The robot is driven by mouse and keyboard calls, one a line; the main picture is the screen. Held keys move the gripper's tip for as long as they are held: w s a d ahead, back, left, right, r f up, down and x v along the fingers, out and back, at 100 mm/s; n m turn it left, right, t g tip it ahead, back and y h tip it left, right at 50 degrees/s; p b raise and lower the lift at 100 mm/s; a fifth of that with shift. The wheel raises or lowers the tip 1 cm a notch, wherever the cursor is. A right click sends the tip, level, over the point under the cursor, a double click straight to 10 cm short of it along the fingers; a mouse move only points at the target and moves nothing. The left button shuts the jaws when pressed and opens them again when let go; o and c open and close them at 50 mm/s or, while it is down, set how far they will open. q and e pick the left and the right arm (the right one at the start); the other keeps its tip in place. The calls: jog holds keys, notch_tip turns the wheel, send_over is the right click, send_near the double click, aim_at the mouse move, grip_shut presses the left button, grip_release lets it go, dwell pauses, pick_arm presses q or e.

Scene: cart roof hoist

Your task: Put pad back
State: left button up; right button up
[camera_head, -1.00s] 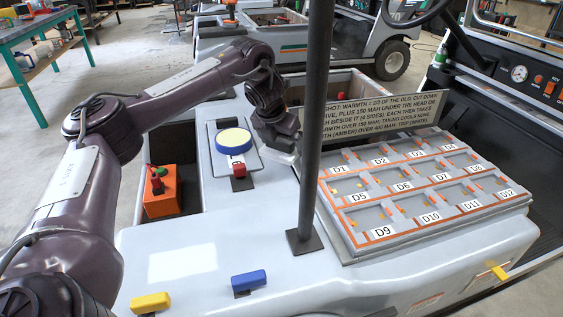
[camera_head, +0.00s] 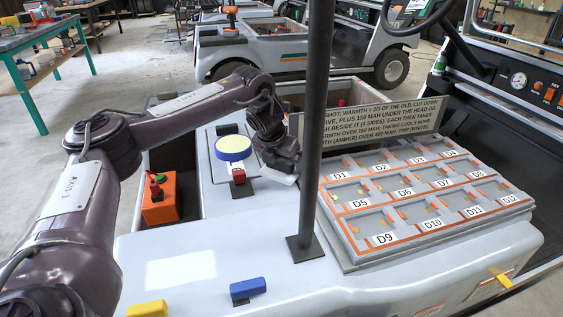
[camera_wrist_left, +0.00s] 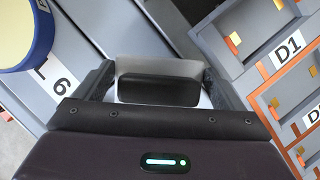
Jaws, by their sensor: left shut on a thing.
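My left gripper (camera_wrist_left: 158,92) is shut on a light grey-white piece (camera_wrist_left: 160,68) with a black block on it; I cannot tell for sure that this is the pad. In the head view the gripper (camera_head: 284,172) is over the pale cart surface, between the round yellow-topped blue disc and the dark post, left of the slotted tray (camera_head: 362,254). The tray has recesses labelled D1 to D12, with small orange and yellow marks. In the wrist view, D1 (camera_wrist_left: 290,47) is to the right of the gripper. My right gripper is out of view.
A dark upright post (camera_head: 312,130) stands close to the gripper. The blue-rimmed yellow disc (camera_head: 233,147) and a red block (camera_head: 238,177) are left of it. A text sign (camera_head: 375,122) stands behind the tray. Blue (camera_head: 248,287) and yellow (camera_head: 148,309) blocks sit in front.

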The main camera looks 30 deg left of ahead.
pick_arm(q)
jog(key=shift+f, duration=0.1)
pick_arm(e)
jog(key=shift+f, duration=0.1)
pick_arm(q)
jog(key=shift+f, duration=0.45)
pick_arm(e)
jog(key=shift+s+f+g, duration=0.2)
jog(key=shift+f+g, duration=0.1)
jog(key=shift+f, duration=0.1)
pick_arm(q)
jog(key=o, duration=0.6)
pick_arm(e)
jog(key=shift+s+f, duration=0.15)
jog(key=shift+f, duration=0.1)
pick_arm(q)
jog(key=shift+r, duration=0.1)
